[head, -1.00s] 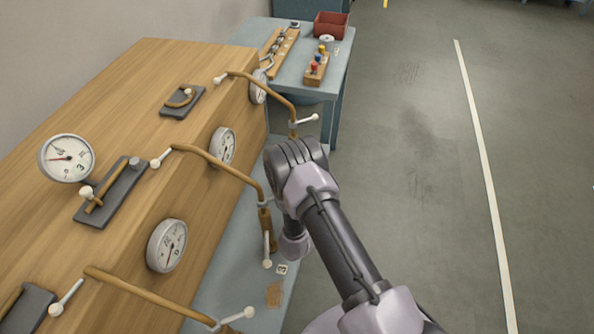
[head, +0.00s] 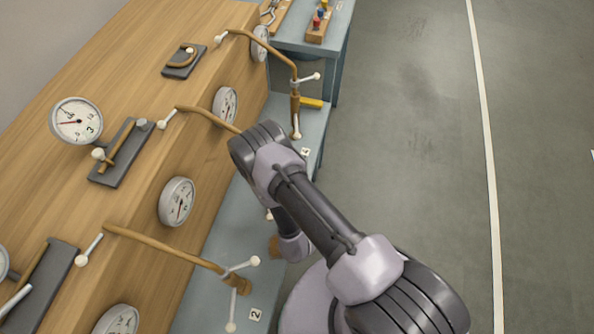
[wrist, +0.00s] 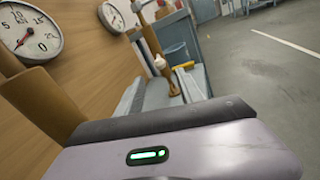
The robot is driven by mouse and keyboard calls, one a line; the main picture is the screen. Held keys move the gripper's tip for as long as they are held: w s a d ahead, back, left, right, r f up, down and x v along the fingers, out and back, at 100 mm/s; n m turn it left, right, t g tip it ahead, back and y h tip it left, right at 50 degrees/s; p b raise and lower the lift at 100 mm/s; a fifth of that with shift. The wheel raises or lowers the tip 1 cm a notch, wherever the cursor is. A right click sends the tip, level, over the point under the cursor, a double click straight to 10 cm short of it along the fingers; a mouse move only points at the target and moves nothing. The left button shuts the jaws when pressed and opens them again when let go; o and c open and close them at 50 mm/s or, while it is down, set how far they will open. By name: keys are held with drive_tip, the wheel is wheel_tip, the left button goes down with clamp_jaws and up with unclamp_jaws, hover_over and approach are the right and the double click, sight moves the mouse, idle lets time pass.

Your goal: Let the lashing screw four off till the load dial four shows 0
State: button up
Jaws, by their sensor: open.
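The lashing screw four (head: 295,107) is a brass upright at the far end of the bench, with white-knobbed handles at top and bottom. A plate by its foot seems to read 4. It also shows in the wrist view (wrist: 151,42). Two white dials stand nearby on the wood face, a far dial (head: 260,43) and a nearer dial (head: 225,105). I cannot tell which is load dial four; their readings are too small. My gripper's body (wrist: 165,130) fills the bottom of the wrist view, short of the screw. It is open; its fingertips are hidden.
A brass arm (head: 205,118) runs behind my own arm, which hides its screw. Screw two (head: 240,283) stands nearer, by a plate reading 2. A yellow bar (head: 311,102) lies beside screw four. The floor (head: 410,170) on the right is clear.

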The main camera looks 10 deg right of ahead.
drive_tip(key=shift+s+a+b, duration=0.15)
drive_tip(key=shift+s+b, duration=0.95)
drive_tip(key=shift+b, duration=0.25)
drive_tip(key=shift+s+a+b, duration=0.1)
drive_tip(key=shift+s+b, duration=1)
drive_tip(key=shift+b, duration=0.25)
